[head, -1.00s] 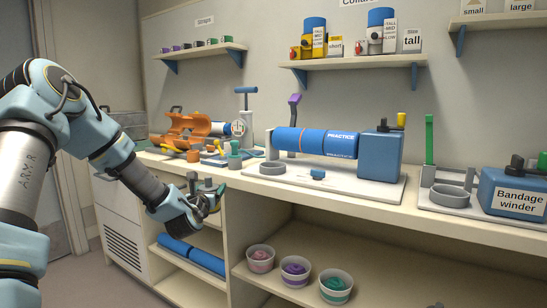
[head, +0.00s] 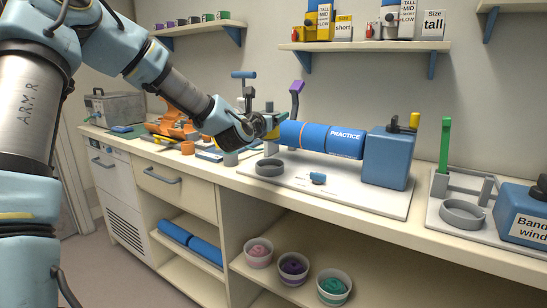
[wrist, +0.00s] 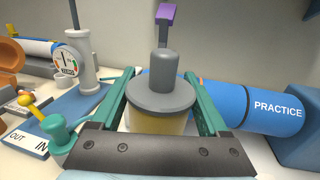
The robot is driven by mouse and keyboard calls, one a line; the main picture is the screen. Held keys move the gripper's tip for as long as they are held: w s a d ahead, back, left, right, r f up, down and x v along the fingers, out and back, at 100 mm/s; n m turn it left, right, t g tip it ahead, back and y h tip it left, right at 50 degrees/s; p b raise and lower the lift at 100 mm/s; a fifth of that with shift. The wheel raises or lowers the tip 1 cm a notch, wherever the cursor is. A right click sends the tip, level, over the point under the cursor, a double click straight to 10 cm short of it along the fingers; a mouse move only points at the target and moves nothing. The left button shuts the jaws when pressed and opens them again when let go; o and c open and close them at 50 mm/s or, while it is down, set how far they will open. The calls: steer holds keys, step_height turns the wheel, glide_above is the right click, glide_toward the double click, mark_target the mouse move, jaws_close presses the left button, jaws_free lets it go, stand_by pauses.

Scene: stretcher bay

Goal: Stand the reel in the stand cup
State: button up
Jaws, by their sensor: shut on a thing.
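My gripper (wrist: 164,110) is shut on the reel (wrist: 160,95), which has a grey flange, a grey spindle on top and a yellowish body. The reel looks upright between the green jaws in the wrist view; its lower part is hidden by the gripper. In the head view my gripper (head: 262,126) holds it above the counter, by the left end of the blue PRACTICE roll (head: 325,138). A grey ring-shaped cup (head: 270,168) sits on the white board, below my gripper and apart from it. A similar grey cup (head: 462,213) is on the right board; I cannot tell which is the stand cup.
A purple-handled crank (head: 297,87) rises just behind my gripper. A blue box (head: 388,160) ends the roll at the right. A small blue piece (head: 317,178) lies on the board. An orange case (head: 180,118) and a white pump (wrist: 84,65) crowd the counter at left.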

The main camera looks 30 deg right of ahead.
step_height(320, 180, down, 9)
steer(key=shift+d+f+p, duration=0.1)
steer(key=shift+p, duration=0.45)
steer(key=shift+f, duration=0.1)
steer(key=shift+f, duration=0.1)
steer(key=shift+f+b, duration=0.3)
steer(key=shift+b, duration=0.05)
steer(key=o, duration=1.3)
steer(key=shift+r, duration=0.1)
